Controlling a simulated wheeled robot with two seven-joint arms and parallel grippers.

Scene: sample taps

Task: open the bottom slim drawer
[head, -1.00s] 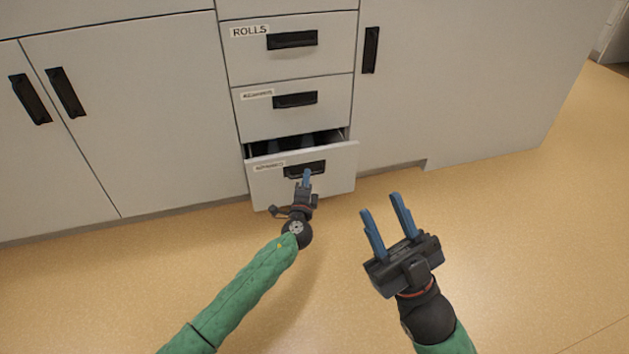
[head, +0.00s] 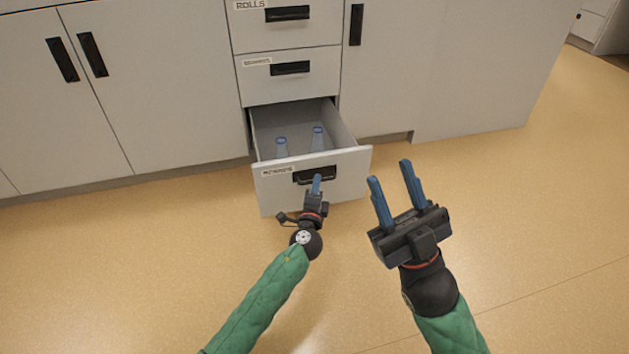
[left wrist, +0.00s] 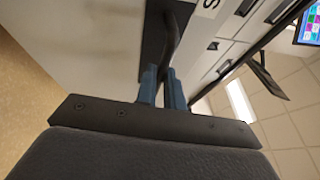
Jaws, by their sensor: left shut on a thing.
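The bottom slim drawer (head: 345,180) stands pulled well out of the cabinet. Its grey inside shows, with two bluish clear bottle-like things (head: 318,138) standing in it. Its front carries a small label and a black handle (head: 315,175). My left gripper (head: 317,184) is shut on that handle. In the left wrist view, the blue fingers (left wrist: 162,88) close around the dark handle bar (left wrist: 178,35). My right gripper (head: 396,190) is open and empty, to the right of the drawer over the floor.
Two shut drawers sit above, the middle one (head: 270,88) and one labelled ROLLS (head: 260,18). Shut cabinet doors (head: 170,100) flank the stack. The tan floor (head: 520,220) in front is clear.

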